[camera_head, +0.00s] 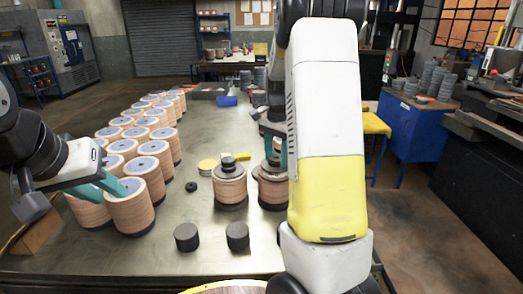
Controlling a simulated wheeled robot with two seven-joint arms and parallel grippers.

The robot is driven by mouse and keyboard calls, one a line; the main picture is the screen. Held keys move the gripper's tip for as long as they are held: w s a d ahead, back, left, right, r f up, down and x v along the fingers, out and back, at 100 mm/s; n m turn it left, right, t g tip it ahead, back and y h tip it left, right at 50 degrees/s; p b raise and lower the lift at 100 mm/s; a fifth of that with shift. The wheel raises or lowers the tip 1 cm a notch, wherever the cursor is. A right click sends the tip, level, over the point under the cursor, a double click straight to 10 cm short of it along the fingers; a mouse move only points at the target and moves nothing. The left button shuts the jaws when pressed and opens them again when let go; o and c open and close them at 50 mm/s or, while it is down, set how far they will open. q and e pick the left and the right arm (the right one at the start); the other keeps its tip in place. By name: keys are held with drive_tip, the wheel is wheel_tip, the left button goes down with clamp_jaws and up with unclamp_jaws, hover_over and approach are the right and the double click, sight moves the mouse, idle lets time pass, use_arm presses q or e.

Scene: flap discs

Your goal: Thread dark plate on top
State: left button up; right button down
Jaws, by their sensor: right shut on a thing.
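A brown stack of flap discs (230,191) stands in the middle of the table with a dark round piece (228,169) on its top. A second, similar stack (272,194) stands just to its right, partly hidden by my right arm. My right gripper (274,158) points down over this second stack. It is shut on a dark plate (270,168) at the stack's top; whether the plate is seated there is unclear. My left gripper (103,188) is at the left, its teal fingers apart beside the front blue-topped stack (130,208), and it appears empty.
Many blue-topped stacks (146,147) fill the table's left side. Two dark cylinders (187,237) (237,236) stand near the front. Bare metal table (170,262) shows in front.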

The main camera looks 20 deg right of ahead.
drive_tip(key=shift+f, duration=0.75)
drive_tip(key=c, duration=0.6)
unclamp_jaws()
drive_tip(key=shift+r, duration=3.9)
